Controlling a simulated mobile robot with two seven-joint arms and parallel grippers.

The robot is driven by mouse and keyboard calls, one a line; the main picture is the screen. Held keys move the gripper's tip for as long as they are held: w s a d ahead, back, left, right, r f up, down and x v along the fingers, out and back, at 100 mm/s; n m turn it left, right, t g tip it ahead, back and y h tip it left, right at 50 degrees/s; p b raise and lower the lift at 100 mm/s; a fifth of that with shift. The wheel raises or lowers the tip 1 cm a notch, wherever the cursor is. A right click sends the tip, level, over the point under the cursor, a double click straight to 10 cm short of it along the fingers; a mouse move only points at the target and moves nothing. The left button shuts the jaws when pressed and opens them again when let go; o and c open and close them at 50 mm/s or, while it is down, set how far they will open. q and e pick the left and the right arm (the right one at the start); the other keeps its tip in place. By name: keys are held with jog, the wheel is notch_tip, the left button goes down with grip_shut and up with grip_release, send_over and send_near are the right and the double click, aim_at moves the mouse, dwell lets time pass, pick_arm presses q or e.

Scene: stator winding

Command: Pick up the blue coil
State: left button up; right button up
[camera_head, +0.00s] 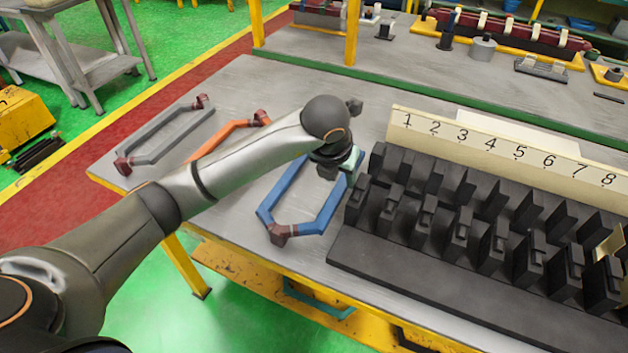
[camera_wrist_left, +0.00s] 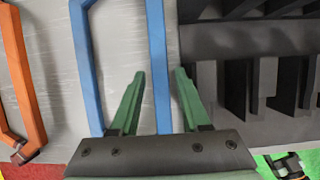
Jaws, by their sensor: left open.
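The blue coil (camera_head: 281,186) is a long frame with blue side bars and a reddish-brown end. It lies flat on the metal table, left of the black slotted block. My left gripper (camera_head: 340,165) is over the far part of the coil, partly hiding it. In the left wrist view, its green fingers (camera_wrist_left: 159,73) are open. The right bar of the blue coil (camera_wrist_left: 157,50) shows between them, and the left bar is outside the left finger. I cannot tell whether a finger touches the bar. My right gripper does not show.
The black slotted block (camera_head: 400,262) with a numbered cream strip (camera_head: 500,143) stands close on the right. An orange coil (camera_head: 232,129) and a grey coil (camera_head: 180,141) lie to the left. A teal coil (camera_head: 318,308) is below the table. Bare table (camera_head: 250,85) shows farther back.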

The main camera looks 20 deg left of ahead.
aim_at(341, 185)
pick_arm(q)
jog(key=x, duration=0.5)
jog(key=shift+f+p, duration=0.1)
jog(key=shift+p, duration=0.25)
jog(key=shift+c, duration=0.3)
grip_shut()
jog(key=shift+a, duration=0.1)
dwell(0.6)
